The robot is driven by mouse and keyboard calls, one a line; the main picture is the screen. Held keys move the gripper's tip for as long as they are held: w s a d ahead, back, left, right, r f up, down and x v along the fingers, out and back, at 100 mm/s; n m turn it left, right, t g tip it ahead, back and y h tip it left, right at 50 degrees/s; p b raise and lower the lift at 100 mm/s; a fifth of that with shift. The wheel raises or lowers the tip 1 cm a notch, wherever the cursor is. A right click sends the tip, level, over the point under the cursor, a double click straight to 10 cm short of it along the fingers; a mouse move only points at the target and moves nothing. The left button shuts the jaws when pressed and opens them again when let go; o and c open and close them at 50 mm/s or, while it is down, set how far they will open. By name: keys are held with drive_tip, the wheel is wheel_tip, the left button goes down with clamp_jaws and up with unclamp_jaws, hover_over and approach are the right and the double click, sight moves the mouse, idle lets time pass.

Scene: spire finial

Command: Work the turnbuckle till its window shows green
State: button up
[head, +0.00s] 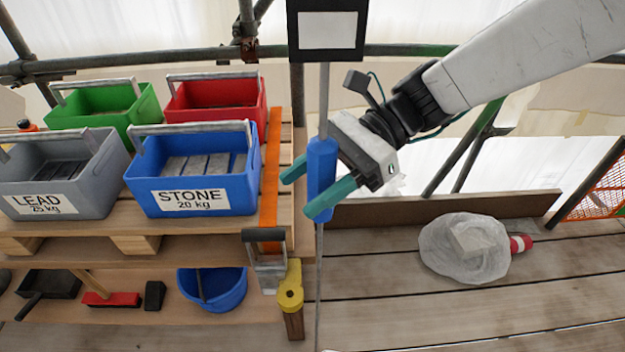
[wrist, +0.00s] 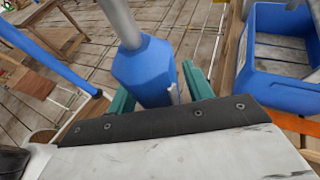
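The turnbuckle's blue six-sided body (head: 321,168) sits on an upright grey rod, right of the pallet shelf. In the wrist view the blue body (wrist: 146,72) stands between my teal fingers, with a small pale mark low on its right side. My gripper (head: 312,185) reaches in from the right, its fingers on either side of the body. It looks open, with a gap at the right finger in the wrist view. A black-framed panel (head: 327,28) above has a blank white face. I see no green on the turnbuckle; its window cannot be made out.
Blue STONE (head: 195,170) and grey LEAD (head: 60,175) crates stand on the pallet (head: 210,228) close on the left, with green and red crates behind. A yellow-topped post (head: 290,290) stands below. A wrapped bundle (head: 465,248) lies on the planks at right.

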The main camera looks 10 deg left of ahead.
drive_tip(key=c, duration=0.7)
drive_tip(key=n+g+h, duration=0.1)
drive_tip(key=n+h, duration=0.1)
drive_tip(key=n+g+h, duration=0.1)
drive_tip(key=n+h, duration=0.1)
drive_tip(key=n+g+h, duration=0.2)
drive_tip(key=shift+s+d+n, duration=0.25)
drive_tip(key=shift+d+n, duration=0.05)
drive_tip(key=shift+d, duration=0.05)
drive_tip(key=n+h, duration=0.2)
drive_tip(key=h, duration=0.1)
drive_tip(key=n+h, duration=0.2)
drive_tip(key=shift+d, duration=0.3)
drive_tip(key=shift+d+n+h, duration=0.15)
drive_tip(key=shift+n+h, duration=0.6)
drive_tip(key=shift+h, duration=0.15)
drive_tip(key=shift+d+n+h, duration=0.1)
drive_tip(key=shift+n+h, duration=0.65)
drive_tip(key=shift+h, duration=0.15)
drive_tip(key=o, duration=0.9)
